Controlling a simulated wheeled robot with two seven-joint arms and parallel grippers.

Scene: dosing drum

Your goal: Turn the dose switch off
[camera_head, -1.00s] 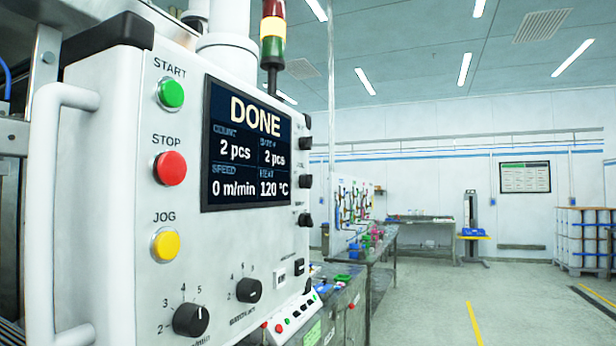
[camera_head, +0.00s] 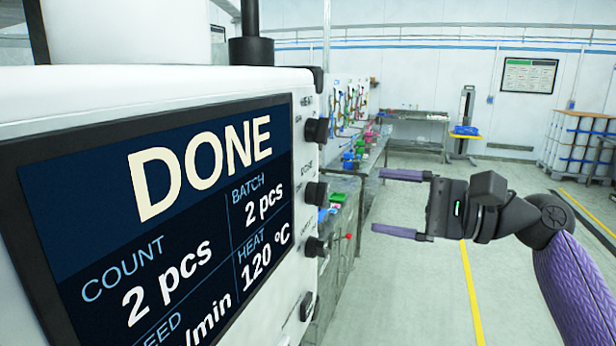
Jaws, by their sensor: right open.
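The white control panel (camera_head: 160,85) fills the left of the head view. Its screen (camera_head: 180,190) reads DONE, with COUNT 2 pcs, BATCH 2 pcs and HEAT 120 °C. Several black knobs run down the panel's right edge, among them an upper knob (camera_head: 317,130), a middle knob (camera_head: 316,194) and a lower knob (camera_head: 315,247). My left gripper is not in view.
Behind the panel stand a bench with coloured items (camera_head: 352,160) and a grey table (camera_head: 418,116). Open floor with yellow lines lies to the right.

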